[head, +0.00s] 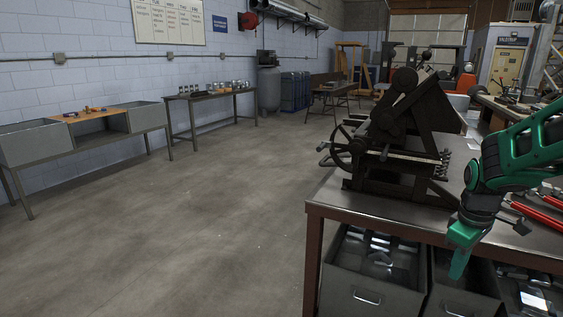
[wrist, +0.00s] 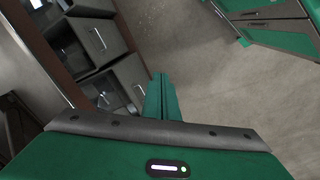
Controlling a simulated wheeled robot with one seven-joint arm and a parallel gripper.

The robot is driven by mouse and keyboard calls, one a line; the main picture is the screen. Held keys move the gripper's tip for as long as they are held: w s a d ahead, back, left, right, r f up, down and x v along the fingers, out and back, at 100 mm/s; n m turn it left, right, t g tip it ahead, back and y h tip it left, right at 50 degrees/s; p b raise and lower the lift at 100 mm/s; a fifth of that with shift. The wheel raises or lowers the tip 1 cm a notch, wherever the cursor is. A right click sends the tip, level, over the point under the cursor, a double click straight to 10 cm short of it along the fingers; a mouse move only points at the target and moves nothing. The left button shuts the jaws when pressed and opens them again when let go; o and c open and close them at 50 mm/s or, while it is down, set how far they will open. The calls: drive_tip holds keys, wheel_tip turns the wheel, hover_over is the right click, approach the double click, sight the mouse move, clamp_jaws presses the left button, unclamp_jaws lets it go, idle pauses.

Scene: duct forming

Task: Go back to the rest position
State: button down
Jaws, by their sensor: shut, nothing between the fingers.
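My gripper (head: 459,263) is green and hangs fingers down at the right of the head view, in front of the workbench (head: 325,197). In the wrist view its two fingers (wrist: 162,97) are together with nothing between them. The gripper appears empty and apart from the bench and its drawers.
A dark machine with a handwheel (head: 350,147) stands on the workbench, and red-handled tools (head: 540,214) lie at the right. Metal drawers (head: 368,297) sit below the bench top. The concrete floor (head: 210,220) is clear to the left. A grey bench (head: 90,150) stands along the wall.

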drive_tip(key=s+a+r+m, duration=0.1)
drive_tip(key=s+m, duration=0.5)
drive_tip(key=s, duration=0.5)
drive_tip(key=s+r+m+y, duration=0.1)
drive_tip(key=s+m, duration=0.5)
drive_tip(key=s, duration=0.6)
drive_tip(key=shift+s+a+r+m+g, duration=0.15)
drive_tip(key=shift+a+r+m+g, duration=0.2)
drive_tip(key=shift+r, duration=0.45)
